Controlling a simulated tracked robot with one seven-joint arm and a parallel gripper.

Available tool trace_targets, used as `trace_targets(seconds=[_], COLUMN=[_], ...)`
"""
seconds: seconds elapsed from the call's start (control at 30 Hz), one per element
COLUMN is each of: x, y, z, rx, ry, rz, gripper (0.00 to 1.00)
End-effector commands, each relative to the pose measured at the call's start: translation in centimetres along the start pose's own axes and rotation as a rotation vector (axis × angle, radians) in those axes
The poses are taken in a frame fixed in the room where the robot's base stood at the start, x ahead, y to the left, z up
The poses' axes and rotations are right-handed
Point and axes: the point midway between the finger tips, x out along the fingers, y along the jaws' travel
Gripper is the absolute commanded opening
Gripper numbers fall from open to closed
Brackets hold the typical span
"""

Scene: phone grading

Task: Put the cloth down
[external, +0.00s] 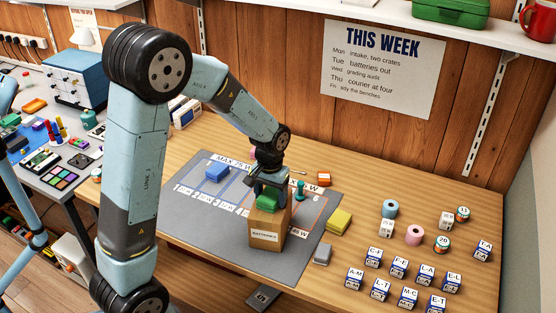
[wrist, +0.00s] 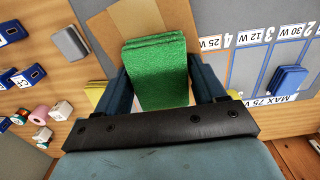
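A folded green cloth (external: 267,202) is at my gripper (external: 268,181), right over the cardboard box labelled BATTERIES (external: 265,238). In the wrist view the cloth (wrist: 157,72) fills the space between my two fingers (wrist: 160,82), with a finger against each side, so my gripper looks shut on it. The box's open flap and rim (wrist: 128,20) show beyond the cloth. Whether the cloth's underside touches the box is hidden.
A yellow sponge (external: 340,221) and a grey block (external: 322,255) are right of the box. Several lettered blocks (external: 410,297) and rolls (external: 414,235) stand farther right.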

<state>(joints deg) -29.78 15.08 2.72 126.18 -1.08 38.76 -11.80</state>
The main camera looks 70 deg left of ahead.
Motion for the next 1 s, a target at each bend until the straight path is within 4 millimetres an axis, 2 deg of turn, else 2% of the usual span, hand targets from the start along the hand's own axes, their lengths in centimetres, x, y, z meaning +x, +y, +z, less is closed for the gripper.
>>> trace_targets(seconds=[0.03, 0.2, 0.57, 0.67, 1.0], x=[0.0, 0.0, -0.7, -2.0, -8.4], y=[0.0, 0.0, 0.0, 0.0, 0.0], z=[0.0, 0.0, 0.0, -0.1, 0.0], rx=[0.000, 0.000, 0.000, 0.000, 0.001], ry=[0.000, 0.000, 0.002, 0.004, 0.004], rz=[0.000, 0.000, 0.000, 0.001, 0.001], gripper=[0.75, 0.91, 0.91, 0.91, 0.91])
